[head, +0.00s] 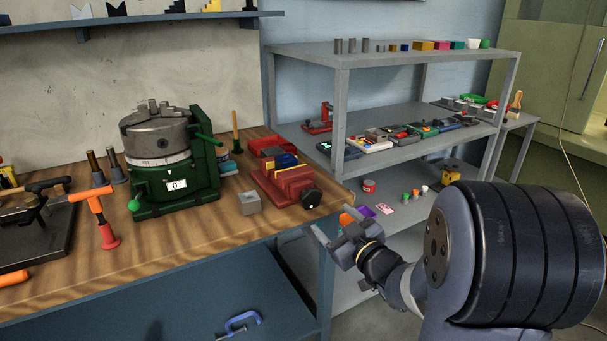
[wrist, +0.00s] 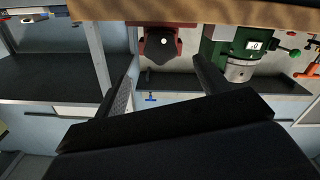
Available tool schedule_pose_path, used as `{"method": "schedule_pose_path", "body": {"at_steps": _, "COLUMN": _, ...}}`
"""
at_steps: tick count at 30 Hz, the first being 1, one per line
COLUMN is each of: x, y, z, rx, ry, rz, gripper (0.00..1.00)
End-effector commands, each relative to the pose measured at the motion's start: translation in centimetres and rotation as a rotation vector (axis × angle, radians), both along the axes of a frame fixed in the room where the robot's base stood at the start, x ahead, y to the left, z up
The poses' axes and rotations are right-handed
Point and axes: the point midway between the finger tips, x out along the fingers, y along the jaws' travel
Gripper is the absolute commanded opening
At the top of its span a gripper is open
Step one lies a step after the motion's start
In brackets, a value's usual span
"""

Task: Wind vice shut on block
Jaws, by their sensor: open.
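The red vice (head: 284,183) stands near the right front edge of the wooden bench. Its black round handle (head: 310,198) faces the front edge. A blue block (head: 286,160) with yellow beside it shows at the vice's jaws; I cannot tell whether both jaws touch it. My gripper (head: 332,231) is open and empty, off the bench's front edge, right of and below the handle. In the upside-down wrist view my gripper's fingers (wrist: 165,62) are spread apart, with the handle (wrist: 162,43) beyond and between them, not touched.
A grey block with a hole (head: 249,202) lies left of the vice. A green rotary table (head: 172,170) stands further left. A grey shelf unit (head: 430,60) with many small parts rises behind and right.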

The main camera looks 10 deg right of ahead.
Motion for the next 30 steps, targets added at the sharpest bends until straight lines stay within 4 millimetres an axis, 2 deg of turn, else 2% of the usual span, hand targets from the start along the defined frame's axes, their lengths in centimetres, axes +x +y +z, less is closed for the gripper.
{"method": "schedule_pose_path", "body": {"at_steps": 5, "x": 1.1, "y": 0.5, "z": 0.3, "rx": 0.003, "ry": -0.013, "rz": 0.015, "gripper": 0.7}}
{"method": "schedule_pose_path", "body": {"at_steps": 15, "x": 7.0, "y": 2.5, "z": 0.3, "rx": 0.003, "ry": -0.012, "rz": 0.014, "gripper": 0.7}}
{"method": "schedule_pose_path", "body": {"at_steps": 19, "x": 8.8, "y": 3.0, "z": 0.3, "rx": 0.003, "ry": -0.011, "rz": 0.012, "gripper": 0.7}}
{"method": "schedule_pose_path", "body": {"at_steps": 24, "x": 10.0, "y": 3.4, "z": 0.3, "rx": 0.003, "ry": -0.011, "rz": 0.01, "gripper": 0.7}}
{"method": "schedule_pose_path", "body": {"at_steps": 30, "x": 10.2, "y": 3.5, "z": 0.3, "rx": 0.003, "ry": -0.011, "rz": 0.01, "gripper": 0.7}}
